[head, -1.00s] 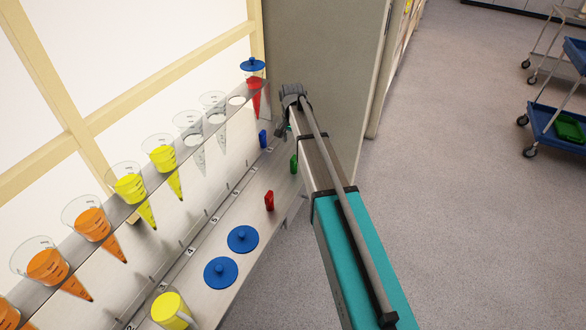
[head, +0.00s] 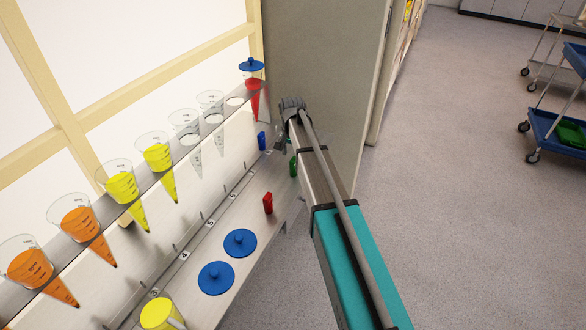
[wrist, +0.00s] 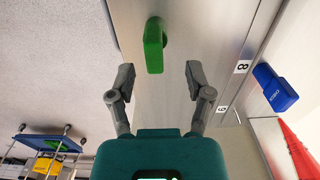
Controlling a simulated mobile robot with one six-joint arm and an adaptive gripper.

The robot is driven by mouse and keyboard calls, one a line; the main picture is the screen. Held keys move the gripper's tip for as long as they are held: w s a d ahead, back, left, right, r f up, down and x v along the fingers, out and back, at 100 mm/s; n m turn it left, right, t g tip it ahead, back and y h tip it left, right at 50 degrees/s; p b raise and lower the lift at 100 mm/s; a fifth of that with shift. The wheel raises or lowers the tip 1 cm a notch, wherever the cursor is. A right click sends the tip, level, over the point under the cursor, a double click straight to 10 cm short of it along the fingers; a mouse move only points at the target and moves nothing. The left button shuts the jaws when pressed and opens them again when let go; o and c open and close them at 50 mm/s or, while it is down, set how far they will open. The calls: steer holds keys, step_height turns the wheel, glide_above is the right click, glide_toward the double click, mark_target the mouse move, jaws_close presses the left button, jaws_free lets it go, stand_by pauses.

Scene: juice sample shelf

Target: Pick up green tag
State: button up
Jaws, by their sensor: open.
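The green tag (wrist: 154,45) stands on the metal shelf in the wrist view, just beyond my fingertips and roughly midway between them. In the head view the green tag (head: 293,166) is partly hidden beside my arm at the far end of the lower shelf. My gripper (wrist: 160,78) is open and empty, with a finger to each side of the tag's line. It does not visibly touch the tag. In the head view the fingers are mostly hidden behind my wrist.
A blue tag (wrist: 275,88) is right of the green one, near the label 8. A red tag (head: 268,203) and two blue lids (head: 240,242) lie nearer on the lower shelf (head: 225,225). Filled cones hang in the upper rack. A grey panel (head: 320,70) stands behind my gripper.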

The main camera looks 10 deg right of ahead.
mark_target(293, 158)
steer(key=shift+f, duration=0.15)
steer(key=f+b, duration=0.3)
steer(key=shift+s+d, duration=0.15)
steer(key=shift+d, duration=0.1)
steer(key=shift+f+b, duration=1)
steer(key=shift+b, duration=0.1)
jaws_close()
